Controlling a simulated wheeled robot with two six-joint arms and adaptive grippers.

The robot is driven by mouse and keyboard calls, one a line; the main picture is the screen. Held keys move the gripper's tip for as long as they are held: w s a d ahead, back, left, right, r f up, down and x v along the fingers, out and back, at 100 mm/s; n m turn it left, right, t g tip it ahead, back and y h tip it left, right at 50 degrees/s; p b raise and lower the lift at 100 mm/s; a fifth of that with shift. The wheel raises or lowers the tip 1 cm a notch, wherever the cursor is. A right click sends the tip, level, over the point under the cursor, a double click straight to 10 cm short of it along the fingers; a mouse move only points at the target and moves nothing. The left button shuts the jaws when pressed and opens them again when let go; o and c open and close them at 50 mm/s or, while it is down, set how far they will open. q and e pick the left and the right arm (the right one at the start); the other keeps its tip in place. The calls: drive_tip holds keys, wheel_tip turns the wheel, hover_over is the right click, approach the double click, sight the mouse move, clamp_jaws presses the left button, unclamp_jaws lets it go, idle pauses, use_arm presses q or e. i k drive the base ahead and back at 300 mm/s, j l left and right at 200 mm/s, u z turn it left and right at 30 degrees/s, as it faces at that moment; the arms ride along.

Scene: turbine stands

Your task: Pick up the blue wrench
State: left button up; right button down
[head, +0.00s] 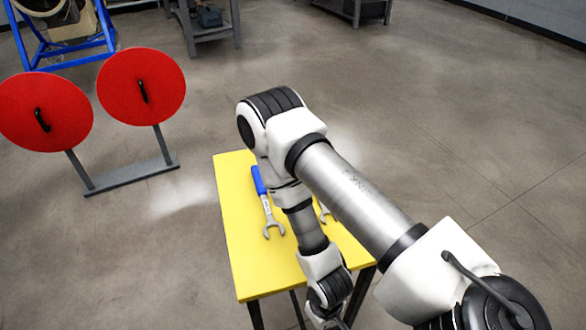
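The blue wrench (265,203) lies on the yellow table (236,215), towards its left side. Its blue handle points to the back and its silver open jaw to the front. A second wrench (323,213) is mostly hidden behind my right arm; only part of its silver jaw shows. My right arm crosses over the table from the lower right. My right gripper (338,323) is at the bottom edge, mostly cut off, in front of the wrenches and apart from the blue one. Its fingers cannot be made out. My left gripper is not in view.
Two red discs (142,86) with black handles stand on a grey stand (130,176) left of the table. A blue frame (65,45) and grey workbenches (205,25) are at the back. The floor to the right is clear.

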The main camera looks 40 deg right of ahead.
sight(262, 192)
drive_tip(key=i+l+z, duration=0.1)
drive_tip(key=z, duration=0.35)
drive_tip(key=i+l+z, duration=0.1)
drive_tip(key=z, duration=0.3)
